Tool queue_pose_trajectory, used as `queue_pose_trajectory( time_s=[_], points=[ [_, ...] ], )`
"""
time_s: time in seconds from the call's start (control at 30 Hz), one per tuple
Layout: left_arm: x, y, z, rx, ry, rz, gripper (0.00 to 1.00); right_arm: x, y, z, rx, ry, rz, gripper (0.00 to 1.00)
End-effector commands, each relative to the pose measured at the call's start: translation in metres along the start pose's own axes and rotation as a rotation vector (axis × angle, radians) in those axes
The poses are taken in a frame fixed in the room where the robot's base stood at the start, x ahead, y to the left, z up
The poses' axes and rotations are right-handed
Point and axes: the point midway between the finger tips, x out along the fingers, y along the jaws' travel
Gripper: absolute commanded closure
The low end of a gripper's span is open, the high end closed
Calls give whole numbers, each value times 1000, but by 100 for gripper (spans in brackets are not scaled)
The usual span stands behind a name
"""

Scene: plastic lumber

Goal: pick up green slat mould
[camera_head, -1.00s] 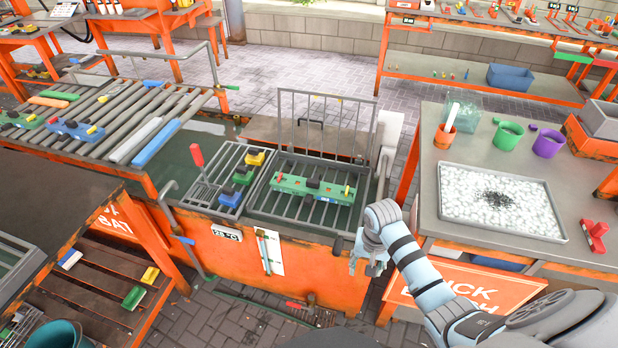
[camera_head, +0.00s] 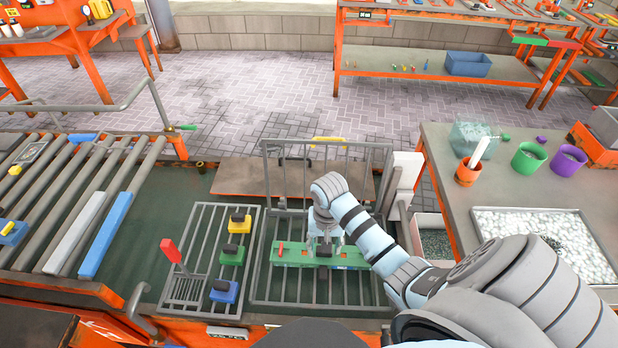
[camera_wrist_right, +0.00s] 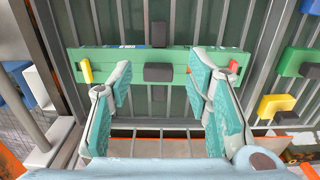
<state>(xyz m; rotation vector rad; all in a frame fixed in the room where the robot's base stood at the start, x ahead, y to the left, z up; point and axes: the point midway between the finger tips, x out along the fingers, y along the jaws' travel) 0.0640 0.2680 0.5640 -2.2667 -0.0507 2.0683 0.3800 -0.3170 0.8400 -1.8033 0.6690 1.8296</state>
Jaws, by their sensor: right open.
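The green slat mould (camera_head: 295,256) is a long green bar lying across a grey wire rack over the tank. It carries dark blocks on top and a small red tab near its left end. My right gripper (camera_head: 324,245) is above the middle of the mould. In the right wrist view the mould (camera_wrist_right: 212,58) runs crosswise, with a yellow tab and a red tab near its ends. The right gripper (camera_wrist_right: 160,85) is open, its two teal-padded fingers apart on either side of the central dark block. I cannot tell whether they touch the mould. My left gripper is not in view.
Left of the mould, a smaller rack (camera_head: 203,262) holds yellow, green and blue blocks with dark knobs, and a red handle (camera_head: 171,250) stands by it. An upright wire grid (camera_head: 297,165) stands behind. A bench with a white pebble tray (camera_head: 500,218) is at right.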

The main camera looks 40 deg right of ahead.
Motion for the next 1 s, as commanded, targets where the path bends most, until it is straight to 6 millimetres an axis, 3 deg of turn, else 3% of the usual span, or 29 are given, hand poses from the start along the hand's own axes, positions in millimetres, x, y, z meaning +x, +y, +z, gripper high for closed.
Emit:
queue_pose_trajectory(
  time_s=[0.3, 0.47, 0.7, 0.97, 1.0],
  points=[
    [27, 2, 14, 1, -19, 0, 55, 77, 2, 2, 4, -5, 3, 55],
    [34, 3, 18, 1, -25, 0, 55, 97, 0, 2, 3, -3, 1, 55],
    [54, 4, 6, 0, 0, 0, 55, 142, -5, 7, 0, -4, 2, 55],
    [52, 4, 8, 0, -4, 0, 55, 144, -6, 6, -1, -1, 1, 55],
    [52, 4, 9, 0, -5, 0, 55, 144, -6, 6, -1, -1, 1, 61]
  ],
)
